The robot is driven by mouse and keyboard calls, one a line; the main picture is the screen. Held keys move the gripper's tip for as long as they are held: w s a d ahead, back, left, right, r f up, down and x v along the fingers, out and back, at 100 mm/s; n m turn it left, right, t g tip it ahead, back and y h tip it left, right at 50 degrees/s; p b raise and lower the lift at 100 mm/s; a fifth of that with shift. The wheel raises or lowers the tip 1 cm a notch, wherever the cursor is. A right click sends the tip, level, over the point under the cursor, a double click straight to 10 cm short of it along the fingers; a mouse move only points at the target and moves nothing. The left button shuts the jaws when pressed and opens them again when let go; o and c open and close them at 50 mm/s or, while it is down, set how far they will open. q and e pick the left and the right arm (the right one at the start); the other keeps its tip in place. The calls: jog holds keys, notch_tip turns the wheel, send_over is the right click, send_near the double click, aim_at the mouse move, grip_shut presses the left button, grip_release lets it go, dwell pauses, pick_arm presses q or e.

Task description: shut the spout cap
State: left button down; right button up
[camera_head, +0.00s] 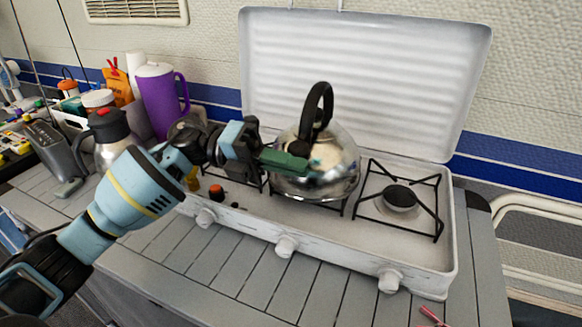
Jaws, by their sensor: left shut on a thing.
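The kettle (325,170) is shiny metal with a tall black arched handle (319,103). It stands upright on the stove's middle burner. Its black spout cap (298,148) is on the left side of the kettle, partly behind my gripper; I cannot tell its angle. My left gripper (290,160), with dark green fingers, reaches in from the left and is shut on the spout cap at the kettle's left side. The fingers hide most of the spout. My right gripper is not in view.
The white camping stove (330,249) has its lid (362,75) raised behind the kettle. A bare burner (399,198) is at right. A purple jug (163,100) and a steel flask (108,140) stand at left. A small reddish object (432,318) shows at the bottom right.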

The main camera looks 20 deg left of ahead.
pick_arm(q)
jog(key=shift+w+f+m+b, duration=0.1)
jog(key=shift+f+m+b, duration=0.3)
jog(key=shift+m, duration=0.1)
jog(key=shift+m+b, duration=0.35)
jog(key=shift+m, duration=0.05)
jog(key=shift+w, duration=0.1)
jog(key=c, duration=1.6)
grip_release()
jog(key=a+b, duration=0.1)
jog(key=a, duration=0.6)
jog(key=shift+a, duration=0.4)
